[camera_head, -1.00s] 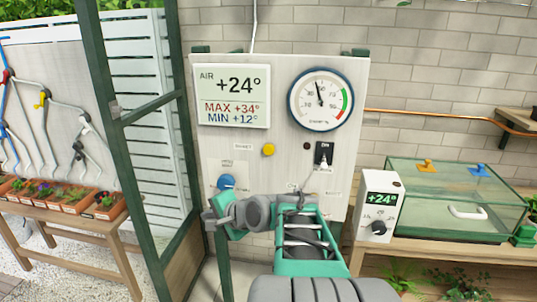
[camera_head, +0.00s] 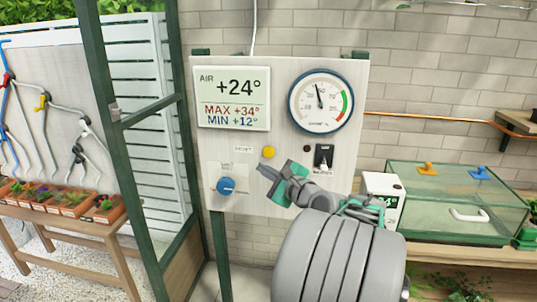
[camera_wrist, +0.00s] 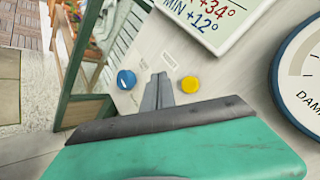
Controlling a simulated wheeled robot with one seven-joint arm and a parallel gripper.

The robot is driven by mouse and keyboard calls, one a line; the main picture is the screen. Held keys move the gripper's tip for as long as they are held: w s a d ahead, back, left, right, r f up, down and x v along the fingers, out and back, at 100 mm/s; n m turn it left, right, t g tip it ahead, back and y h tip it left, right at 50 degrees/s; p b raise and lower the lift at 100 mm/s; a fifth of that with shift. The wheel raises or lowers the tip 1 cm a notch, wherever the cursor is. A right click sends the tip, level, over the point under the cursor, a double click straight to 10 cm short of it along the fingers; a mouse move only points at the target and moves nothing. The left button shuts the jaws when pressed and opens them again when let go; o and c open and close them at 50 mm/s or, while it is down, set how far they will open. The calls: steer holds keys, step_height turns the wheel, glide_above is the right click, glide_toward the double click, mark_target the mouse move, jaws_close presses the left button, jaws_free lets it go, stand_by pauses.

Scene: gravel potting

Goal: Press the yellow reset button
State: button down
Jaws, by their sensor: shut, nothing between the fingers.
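The yellow reset button (camera_head: 268,152) sits on the pale panel, right of a small label and below the air display. It also shows in the wrist view (camera_wrist: 190,84), just right of my fingertips. My gripper (camera_head: 262,170) is shut and empty, its fingertips a little below the button in the head view. The fingers (camera_wrist: 158,92) point toward the panel between the blue knob and the button. I cannot tell how far the tips are from the panel surface.
The blue knob (camera_head: 226,186) is on the panel lower left of the button. A dark switch (camera_head: 323,157) and a round dial gauge (camera_head: 320,100) are to the right. The air display (camera_head: 233,98) is above. A glass case (camera_head: 459,215) stands at the right.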

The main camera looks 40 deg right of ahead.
mark_target(264, 153)
steer(key=shift+w+d+p, duration=0.4)
steer(key=shift+w+d, duration=0.65)
steer(key=shift+d, duration=0.25)
steer(key=shift+w+d+p, duration=0.35)
steer(key=shift+w+d, duration=0.65)
steer(key=shift+d, duration=0.3)
steer(key=shift+d, duration=0.1)
steer(key=shift+w+d+p, duration=0.2)
steer(key=shift+d+p, duration=0.05)
steer(key=shift+p, duration=0.15)
steer(key=shift+w+d+p, duration=0.35)
steer(key=shift+d+p, duration=0.1)
stand_by(0.5)
stand_by(0.4)
steer(key=shift+s+a, duration=0.6)
steer(key=shift+a, duration=0.2)
